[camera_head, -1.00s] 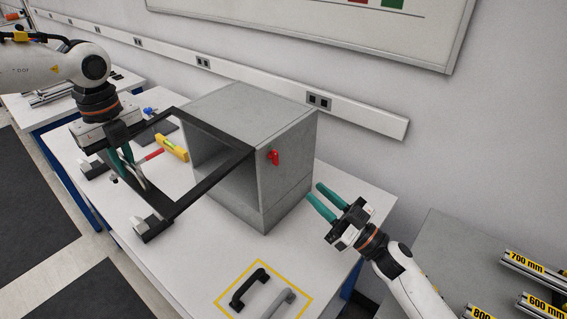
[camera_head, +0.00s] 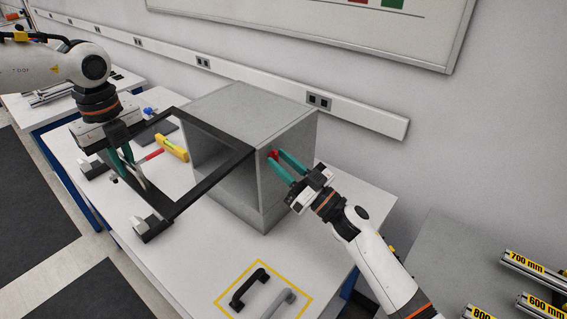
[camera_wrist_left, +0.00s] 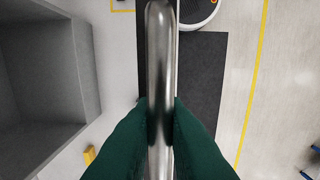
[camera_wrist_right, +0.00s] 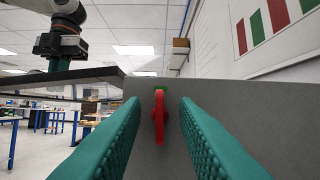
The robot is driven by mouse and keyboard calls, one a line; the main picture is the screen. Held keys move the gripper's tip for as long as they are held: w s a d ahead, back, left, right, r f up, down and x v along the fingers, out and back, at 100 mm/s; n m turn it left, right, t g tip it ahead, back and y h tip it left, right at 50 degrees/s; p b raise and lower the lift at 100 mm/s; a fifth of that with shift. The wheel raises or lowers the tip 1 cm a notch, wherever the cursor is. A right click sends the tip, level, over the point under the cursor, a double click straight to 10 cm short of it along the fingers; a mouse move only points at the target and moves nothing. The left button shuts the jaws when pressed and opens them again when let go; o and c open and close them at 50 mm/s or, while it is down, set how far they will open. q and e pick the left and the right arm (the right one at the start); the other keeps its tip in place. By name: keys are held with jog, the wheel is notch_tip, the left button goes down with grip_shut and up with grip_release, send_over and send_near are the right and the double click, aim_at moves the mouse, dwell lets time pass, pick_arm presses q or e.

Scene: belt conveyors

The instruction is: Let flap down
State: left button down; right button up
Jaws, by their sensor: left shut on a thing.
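A grey box (camera_head: 238,108) stands on the white table with its front open. Its black-framed flap (camera_head: 207,184) sticks out from the upper front edge, roughly level, with a see-through middle. My left gripper (camera_head: 126,165) is shut on the flap's metal bar handle (camera_wrist_left: 160,50), which runs between its green fingers in the left wrist view. A red knob (camera_wrist_right: 159,118) sits on the box's side wall. My right gripper (camera_wrist_right: 159,103) is open, with its green fingers on either side of the knob. In the right wrist view a gap shows between each finger and the knob.
A yellow level (camera_head: 172,148) and a red-handled tool (camera_head: 151,156) lie on the table below the flap. A black handle (camera_head: 248,288) and a grey handle (camera_head: 280,303) lie in a yellow outline at the front. A wall stands behind the box.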

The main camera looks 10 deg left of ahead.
grip_shut()
jog(key=shift+n+g, duration=0.4)
jog(key=shift+n, duration=0.1)
jog(key=n+g+h, duration=0.1)
jog(key=n+g, duration=0.1)
jog(key=n, duration=0.5)
jog(key=n+g+h, duration=0.1)
jog(key=n+g, duration=0.2)
jog(key=n, duration=0.5)
jog(key=n+g, duration=0.2)
jog(key=n, duration=0.5)
jog(key=shift+w+d+r+n+g+h, duration=0.2)
jog(key=shift+w+r+n+g+h, duration=0.1)
jog(key=shift+g+h, duration=0.1)
jog(key=shift+f, duration=0.1)
grip_release()
jog(key=shift+s, duration=0.1)
